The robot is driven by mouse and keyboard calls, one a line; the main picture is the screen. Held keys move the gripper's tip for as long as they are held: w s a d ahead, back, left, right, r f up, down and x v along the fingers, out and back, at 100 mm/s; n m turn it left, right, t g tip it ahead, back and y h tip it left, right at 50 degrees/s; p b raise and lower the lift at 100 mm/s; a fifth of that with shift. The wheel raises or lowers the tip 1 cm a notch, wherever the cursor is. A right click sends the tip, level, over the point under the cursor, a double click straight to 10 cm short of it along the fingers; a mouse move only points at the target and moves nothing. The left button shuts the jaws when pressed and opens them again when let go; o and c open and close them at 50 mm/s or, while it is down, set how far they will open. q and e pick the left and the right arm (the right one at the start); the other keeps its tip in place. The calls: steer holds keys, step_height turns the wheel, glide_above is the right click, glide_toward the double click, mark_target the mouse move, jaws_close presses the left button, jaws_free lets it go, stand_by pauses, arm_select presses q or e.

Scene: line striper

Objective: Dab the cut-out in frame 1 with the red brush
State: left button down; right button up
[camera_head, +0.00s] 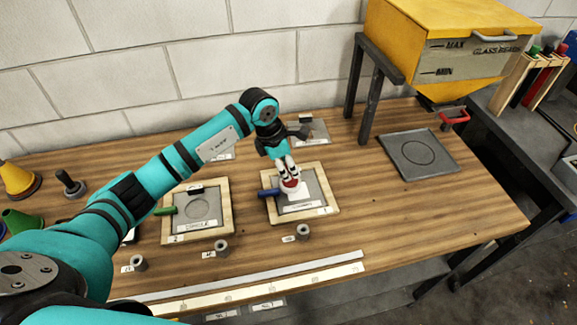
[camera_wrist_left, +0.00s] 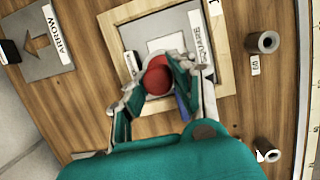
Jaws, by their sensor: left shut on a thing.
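Frame 1 (camera_head: 332,204) is a wooden frame around a grey plate, with a blue-handled part at its left side. In the left wrist view the frame (camera_wrist_left: 222,45) holds a plate labelled SQUARE, with a pale square cut-out (camera_wrist_left: 166,43). My left gripper (camera_head: 289,180) is over frame 1, shut on the red brush (camera_head: 290,184), whose red rounded top also shows in the left wrist view (camera_wrist_left: 158,75). The brush's lower end is mostly hidden, so I cannot tell whether it touches the cut-out. My right gripper is not in view.
Frame 2 (camera_head: 230,212), with a round cut-out and a green handle, lies left of frame 1. Small grey cylinders (camera_head: 303,232) stand in front. An arrow plate (camera_wrist_left: 42,50) lies behind. A grey plate with a circle (camera_head: 440,162) and a yellow hopper (camera_head: 410,30) are at right.

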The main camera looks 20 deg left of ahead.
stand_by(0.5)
arm_select(q)
steer(key=shift+f+b, duration=0.45)
steer(key=shift+b, duration=0.25)
stand_by(0.5)
steer(key=shift+r+p, duration=1.2)
steer(key=shift+r, duration=1.05)
steer(key=shift+r, duration=0.1)
steer(key=shift+r+p, duration=1.25)
steer(key=shift+r, duration=1.2)
